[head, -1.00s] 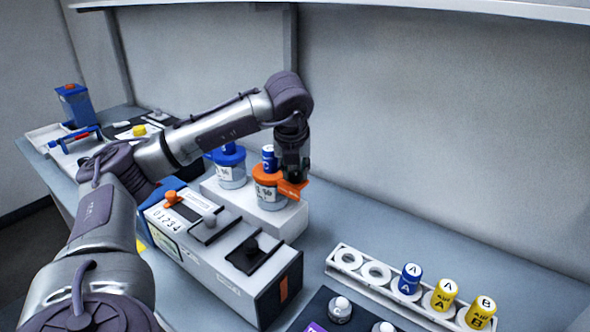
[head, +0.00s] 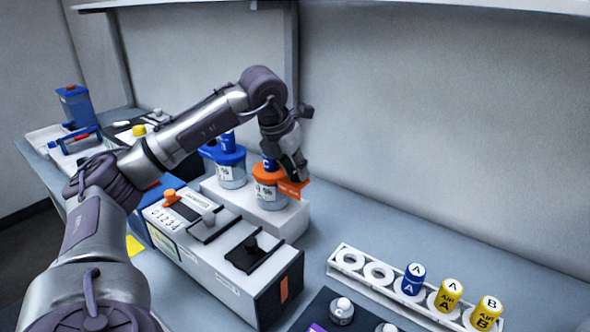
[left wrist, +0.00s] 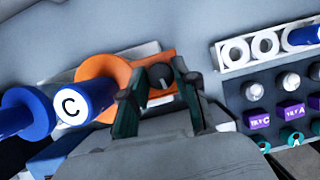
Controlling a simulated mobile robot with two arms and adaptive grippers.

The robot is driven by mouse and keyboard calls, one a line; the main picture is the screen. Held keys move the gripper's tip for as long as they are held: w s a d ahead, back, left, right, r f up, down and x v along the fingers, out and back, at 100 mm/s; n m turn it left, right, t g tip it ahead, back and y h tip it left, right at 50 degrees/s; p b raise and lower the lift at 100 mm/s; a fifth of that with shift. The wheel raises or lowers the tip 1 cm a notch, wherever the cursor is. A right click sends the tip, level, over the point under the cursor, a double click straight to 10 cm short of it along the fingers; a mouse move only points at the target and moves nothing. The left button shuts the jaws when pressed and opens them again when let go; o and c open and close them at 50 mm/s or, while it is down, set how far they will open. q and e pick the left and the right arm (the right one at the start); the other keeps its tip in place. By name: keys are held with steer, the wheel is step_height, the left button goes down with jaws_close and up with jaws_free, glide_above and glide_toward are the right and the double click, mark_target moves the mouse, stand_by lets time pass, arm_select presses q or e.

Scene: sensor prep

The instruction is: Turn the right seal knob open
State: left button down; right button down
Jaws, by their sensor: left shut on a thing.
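The right jar (head: 270,197) has an orange lid (head: 263,173) with an arm sticking out to the right. A blue cylinder marked C (left wrist: 72,105) stands in the lid. The dark round seal knob (left wrist: 160,75) sits on the lid's orange arm (left wrist: 140,87). My left gripper (head: 296,175) is at this arm from above, its fingers (left wrist: 157,92) closed on either side of the knob. In the head view the knob is hidden by the gripper. My right gripper is in neither view.
A second jar with a blue lid (head: 228,158) stands to the left on the same white block (head: 285,226). A grey instrument (head: 225,262) stands in front. A white rack (head: 350,268) with blue and yellow vials is at right. Bare bench lies behind the rack.

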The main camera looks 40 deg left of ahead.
arm_select(q)
steer(key=m+h, duration=0.1)
steer(key=m, duration=0.1)
steer(key=m+p, duration=0.1)
steer(key=m, duration=0.1)
steer(key=shift+a+r+m+h, duration=0.15)
steer(key=shift+m+h, duration=0.15)
steer(key=shift+h, duration=0.1)
steer(key=m+g+h+p, duration=0.1)
steer(key=m+p, duration=0.1)
steer(key=m, duration=0.1)
steer(key=shift+w+p, duration=0.1)
steer(key=shift+p, duration=0.2)
steer(key=shift+m+g+h+p, duration=0.5)
steer(key=shift+m+p, duration=0.3)
steer(key=shift+m, duration=0.9)
steer(key=shift+a, duration=0.1)
steer(key=c, duration=0.9)
jaws_free()
steer(key=shift+o, duration=0.2)
steer(key=v, duration=1.1)
steer(key=shift+r, duration=0.35)
